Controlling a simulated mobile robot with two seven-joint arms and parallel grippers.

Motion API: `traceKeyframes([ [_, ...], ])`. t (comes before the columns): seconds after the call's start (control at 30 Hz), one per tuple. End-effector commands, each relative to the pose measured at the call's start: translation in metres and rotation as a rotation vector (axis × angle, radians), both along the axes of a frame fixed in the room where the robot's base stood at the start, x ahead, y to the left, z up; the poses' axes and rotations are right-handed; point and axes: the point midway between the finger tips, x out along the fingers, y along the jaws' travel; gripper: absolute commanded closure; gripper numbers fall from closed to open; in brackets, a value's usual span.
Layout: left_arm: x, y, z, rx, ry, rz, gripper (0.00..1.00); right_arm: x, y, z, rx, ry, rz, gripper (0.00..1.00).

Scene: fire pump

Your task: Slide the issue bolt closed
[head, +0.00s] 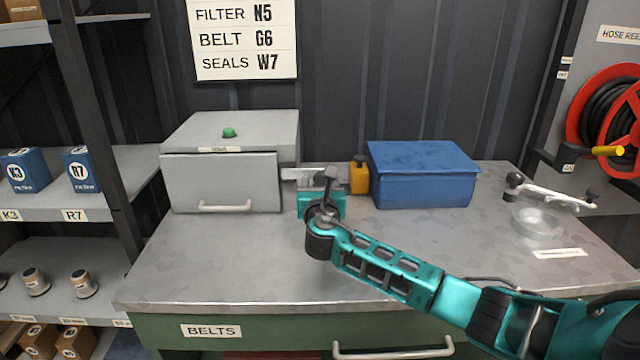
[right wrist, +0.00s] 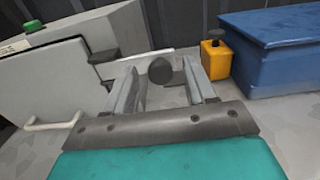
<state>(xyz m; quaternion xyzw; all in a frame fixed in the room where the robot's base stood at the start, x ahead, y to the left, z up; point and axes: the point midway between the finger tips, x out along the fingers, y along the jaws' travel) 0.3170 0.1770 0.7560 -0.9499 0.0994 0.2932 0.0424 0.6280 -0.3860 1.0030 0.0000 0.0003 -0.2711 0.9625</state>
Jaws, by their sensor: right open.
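The grey metal cabinet (head: 225,185) with a front door, a pull handle and a green button stands at the back left of the bench. A pale bolt rail (head: 298,173) runs right from its side, partly hidden by my right gripper. A dark round bolt knob (right wrist: 160,70) shows between the fingers in the right wrist view. My right gripper (head: 328,182) is open in front of the rail, its two fingers (right wrist: 160,88) one on each side of the knob. I cannot tell whether either touches it. My left gripper is out of view.
A small yellow block with a dark cap (head: 359,178) and a blue lidded box (head: 423,178) stand close to the right of the bolt. A clear dish (head: 538,221) lies at the bench's right. The bench front (head: 220,270) is clear.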

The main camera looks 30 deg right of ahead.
Motion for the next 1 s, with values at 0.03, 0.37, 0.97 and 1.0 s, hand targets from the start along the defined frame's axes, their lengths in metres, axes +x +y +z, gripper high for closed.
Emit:
traceKeyframes([
  [0.03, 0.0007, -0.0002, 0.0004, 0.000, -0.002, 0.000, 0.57, -0.0001, 0.0002, -0.0001, 0.000, 0.000, 0.000, 0.45],
  [0.37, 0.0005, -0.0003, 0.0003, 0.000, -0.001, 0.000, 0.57, -0.0003, 0.0002, -0.0003, 0.000, 0.000, 0.000, 0.77],
  [0.97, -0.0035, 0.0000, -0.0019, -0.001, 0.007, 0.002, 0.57, 0.0024, 0.0046, -0.0006, 0.002, 0.000, 0.000, 1.00],
  [1.0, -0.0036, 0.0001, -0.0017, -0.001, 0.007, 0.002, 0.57, 0.0054, 0.0091, -0.0009, 0.004, 0.000, 0.000, 1.00],
])
